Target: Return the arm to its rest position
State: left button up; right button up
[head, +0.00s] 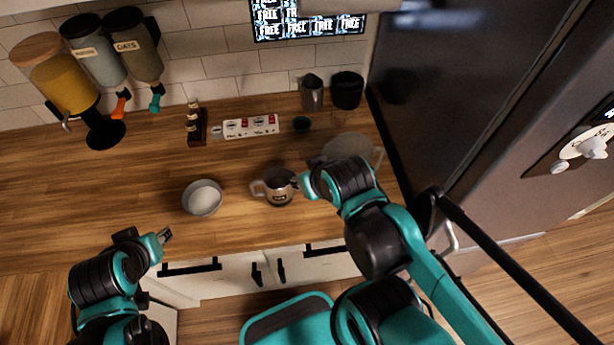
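My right arm reaches over the counter from the lower right. Its gripper (301,183) is just to the right of a metallic mug (279,192), whose handle points left. The fingers are mostly hidden by the gripper's own body and the mug's edge, so I cannot tell whether they touch the mug or how far they are open. My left arm is folded low at the left. Its gripper (164,237) is at the counter's front edge, away from any object, and its fingertips are too small to read.
A grey bowl (203,198) stands left of the mug. A glass-like pitcher (349,148) is behind my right gripper. A power strip (251,126), bottle rack (197,127) and dispensers (138,48) stand at the back. A dark fridge (440,90) bounds the right. The left counter is clear.

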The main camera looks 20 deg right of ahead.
jog(key=shift+w, duration=0.1)
notch_tip(320, 180, down, 9)
jog(key=b, duration=0.9)
jog(key=shift+f, duration=0.15)
